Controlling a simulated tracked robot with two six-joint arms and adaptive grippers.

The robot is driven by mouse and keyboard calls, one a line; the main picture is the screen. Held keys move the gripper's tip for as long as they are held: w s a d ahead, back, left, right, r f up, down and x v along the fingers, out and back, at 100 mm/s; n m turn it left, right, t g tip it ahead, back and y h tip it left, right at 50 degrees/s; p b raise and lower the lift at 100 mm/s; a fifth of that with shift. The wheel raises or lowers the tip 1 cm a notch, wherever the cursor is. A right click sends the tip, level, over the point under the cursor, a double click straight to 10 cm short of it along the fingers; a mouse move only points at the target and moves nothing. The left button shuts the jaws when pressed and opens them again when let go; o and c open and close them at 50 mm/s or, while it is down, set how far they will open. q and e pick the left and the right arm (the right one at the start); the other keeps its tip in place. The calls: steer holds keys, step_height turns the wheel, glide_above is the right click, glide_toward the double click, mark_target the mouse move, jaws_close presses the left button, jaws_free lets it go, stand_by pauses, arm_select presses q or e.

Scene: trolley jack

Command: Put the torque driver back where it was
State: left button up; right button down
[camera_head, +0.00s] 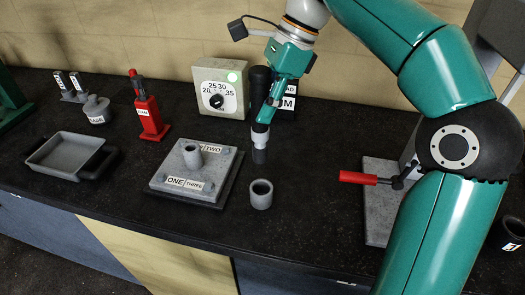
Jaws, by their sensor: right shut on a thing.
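My right gripper (271,102) is shut on an upright tool, which looks like the torque driver (260,82). It has a black handle, a pale grey collar (260,132) and a darker lower end. The teal gripper covers part of it. I cannot tell whether its lower end touches the bench. It is in front of the dial box (205,102), whose light is green, and beside a black labelled block (286,100). My left gripper is not in view.
A grey plate (165,178) labelled ONE, TWO, THREE and a grey cup (261,196) stand in front. A red stand (151,121), a tray (60,150) and a labelled grey piece (97,112) are left. A red lever (357,178) projects at right. Bare bench lies between.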

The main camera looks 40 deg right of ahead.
glide_above(266, 155)
steer(key=w, duration=0.1)
steer(key=f, duration=0.5)
steer(key=shift+d+b, duration=0.25)
steer(key=shift+b, duration=0.1)
steer(key=shift+f+b, duration=0.3)
steer(key=shift+f, duration=1.65)
steer(key=shift+f, duration=0.5)
steer(key=c, duration=0.8)
jaws_free()
steer(key=shift+o, duration=0.2)
steer(key=shift+r, duration=0.35)
steer(key=p+v, duration=0.2)
steer(key=v, duration=1)
steer(key=shift+r, duration=0.2)
steer(key=shift+a, duration=0.1)
